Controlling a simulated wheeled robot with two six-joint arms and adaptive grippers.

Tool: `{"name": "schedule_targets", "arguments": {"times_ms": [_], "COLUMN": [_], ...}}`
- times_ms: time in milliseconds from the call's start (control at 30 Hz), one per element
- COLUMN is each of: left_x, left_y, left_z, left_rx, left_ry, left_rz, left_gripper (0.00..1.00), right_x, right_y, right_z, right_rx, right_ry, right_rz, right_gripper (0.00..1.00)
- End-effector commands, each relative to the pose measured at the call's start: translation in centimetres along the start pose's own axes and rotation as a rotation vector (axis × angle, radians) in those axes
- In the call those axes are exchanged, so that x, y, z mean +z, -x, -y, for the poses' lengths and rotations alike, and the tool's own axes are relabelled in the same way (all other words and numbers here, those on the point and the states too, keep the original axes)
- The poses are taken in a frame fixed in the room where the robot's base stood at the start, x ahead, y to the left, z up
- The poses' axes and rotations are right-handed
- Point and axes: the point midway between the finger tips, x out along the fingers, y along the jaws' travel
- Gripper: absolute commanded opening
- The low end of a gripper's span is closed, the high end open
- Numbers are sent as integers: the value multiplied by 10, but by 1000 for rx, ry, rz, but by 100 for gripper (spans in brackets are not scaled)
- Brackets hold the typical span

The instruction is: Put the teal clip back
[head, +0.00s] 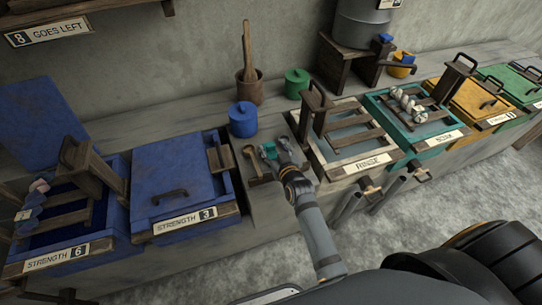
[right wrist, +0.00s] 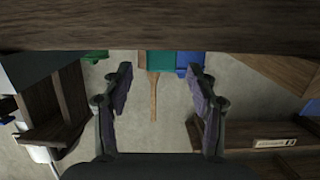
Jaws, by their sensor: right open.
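The teal clip (head: 268,152) is small in the head view, by the fingertips of my right gripper (head: 275,149), above the grey bench between the blue Strength 3 vat and the Rinse vat. My right gripper is open. In the right wrist view a teal block (right wrist: 161,62), seemingly the clip, shows at the top, between the directions of the two spread fingers (right wrist: 160,85). A dark wooden beam cuts off its upper part. I cannot tell whether the fingers touch the clip. My left gripper is out of view.
A wooden stand (head: 251,162) is just left of the gripper. The Strength 3 vat (head: 180,180) is left; the Rinse vat (head: 335,155) is close on the right.

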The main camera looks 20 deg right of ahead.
Motion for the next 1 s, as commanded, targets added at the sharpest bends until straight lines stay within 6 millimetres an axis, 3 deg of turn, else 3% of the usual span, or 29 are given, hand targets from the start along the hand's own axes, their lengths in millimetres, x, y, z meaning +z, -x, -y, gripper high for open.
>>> {"name": "schedule_targets", "arguments": {"times_ms": [33,100,433,833,1000], "left_x": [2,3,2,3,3], "left_y": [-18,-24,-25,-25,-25], "left_z": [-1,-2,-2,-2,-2], "left_rx": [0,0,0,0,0], "left_ry": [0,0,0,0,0], "left_rz": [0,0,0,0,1], "left_gripper": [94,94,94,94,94], "right_x": [8,7,1,1,1], "right_y": [-11,-20,-26,-26,-26], "right_z": [1,1,0,0,0], "right_rx": [0,0,0,0,0], "right_ry": [-1,1,-1,-1,-1], "right_rz": [-2,-2,1,1,1], "right_gripper": [58,58,58,4,0]}}
